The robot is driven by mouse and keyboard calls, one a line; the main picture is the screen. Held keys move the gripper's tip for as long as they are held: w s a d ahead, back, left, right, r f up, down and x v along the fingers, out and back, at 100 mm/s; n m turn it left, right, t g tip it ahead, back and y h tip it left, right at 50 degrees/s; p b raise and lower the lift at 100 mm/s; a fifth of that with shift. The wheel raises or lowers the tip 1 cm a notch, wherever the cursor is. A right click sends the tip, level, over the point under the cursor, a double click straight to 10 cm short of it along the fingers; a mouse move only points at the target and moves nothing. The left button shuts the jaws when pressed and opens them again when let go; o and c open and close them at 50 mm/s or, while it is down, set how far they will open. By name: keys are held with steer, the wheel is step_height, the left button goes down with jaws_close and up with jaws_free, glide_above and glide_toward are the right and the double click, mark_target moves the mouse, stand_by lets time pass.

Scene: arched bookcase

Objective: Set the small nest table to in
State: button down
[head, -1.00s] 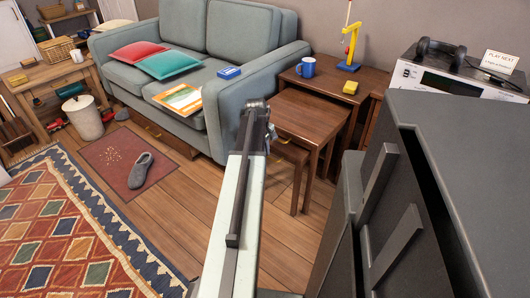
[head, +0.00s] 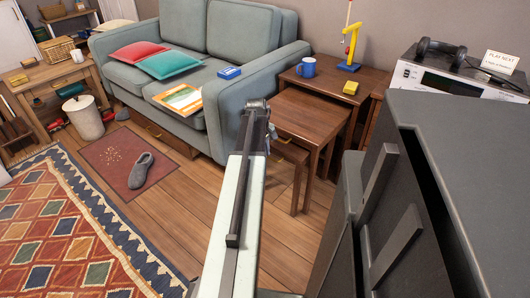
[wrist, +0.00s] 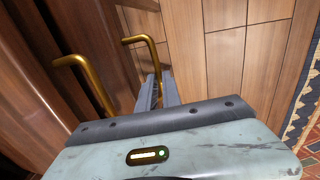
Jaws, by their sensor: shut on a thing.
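The nest tables are dark brown wood, beside the sofa's right arm. The largest table (head: 322,72) stands at the back. The middle table (head: 312,116) sticks out in front of it. The small nest table (head: 291,151) shows low under the middle one, partly hidden by my arm. My gripper (head: 262,128) is down at its front, and its fingertips are hidden in the head view. In the wrist view my gripper (wrist: 157,92) is shut around the far end of a brass handle (wrist: 141,40). A second brass handle (wrist: 82,66) is to its left.
A grey sofa (head: 165,88) stands close left of the tables. A dark grey cabinet (head: 465,150) blocks the right foreground. A blue mug (head: 306,67) and yellow block (head: 351,87) sit on the largest table. A slipper (head: 141,170) lies on the red mat (head: 112,180); wood floor is clear in front.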

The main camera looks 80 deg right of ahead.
steer(key=shift+s+d, duration=0.35)
steer(key=shift+d, duration=0.25)
steer(key=shift+s+d, duration=0.35)
steer(key=shift+d, duration=0.2)
steer(key=c, duration=1.5)
jaws_free()
